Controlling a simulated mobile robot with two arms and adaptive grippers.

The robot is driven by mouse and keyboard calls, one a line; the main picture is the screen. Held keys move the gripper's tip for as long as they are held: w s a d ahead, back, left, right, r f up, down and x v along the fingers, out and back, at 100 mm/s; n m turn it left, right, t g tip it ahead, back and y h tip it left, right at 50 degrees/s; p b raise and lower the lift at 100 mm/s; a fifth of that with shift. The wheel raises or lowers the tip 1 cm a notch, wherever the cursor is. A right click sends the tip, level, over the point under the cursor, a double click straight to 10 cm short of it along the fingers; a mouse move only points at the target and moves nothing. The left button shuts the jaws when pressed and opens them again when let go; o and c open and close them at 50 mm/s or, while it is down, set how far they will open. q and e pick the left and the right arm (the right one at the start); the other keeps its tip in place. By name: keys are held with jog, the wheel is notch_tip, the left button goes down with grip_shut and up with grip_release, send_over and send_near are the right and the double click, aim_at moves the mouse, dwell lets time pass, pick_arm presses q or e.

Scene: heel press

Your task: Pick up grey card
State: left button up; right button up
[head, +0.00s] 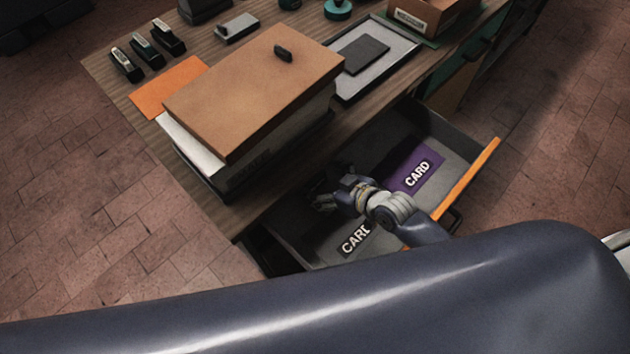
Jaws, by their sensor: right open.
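Two labelled cards lie in the open drawer (445,145). One is a purple card (398,181) with a "CARD" label, towards the drawer's right end. The other shows a "CARD" label (355,238) near the front left; its body is dark and partly hidden by my arm, so I cannot make out its colour surely. My right gripper (322,194) is open, over the left part of the drawer, beyond that label and left of the purple card. I see nothing between its fingers. My left gripper is not in view.
The wooden desk top (215,190) overhangs the drawer's back. A large brown-lidded box (250,90) stands near its edge. A tray (400,62) holds a dark grey flat piece (364,55). An orange sheet (165,88) and several staplers lie behind. My arm fills the foreground.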

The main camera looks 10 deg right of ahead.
aim_at(316, 179)
jog(key=shift+x, duration=1.85)
jog(key=shift+a, duration=0.1)
jog(key=c, duration=0.8)
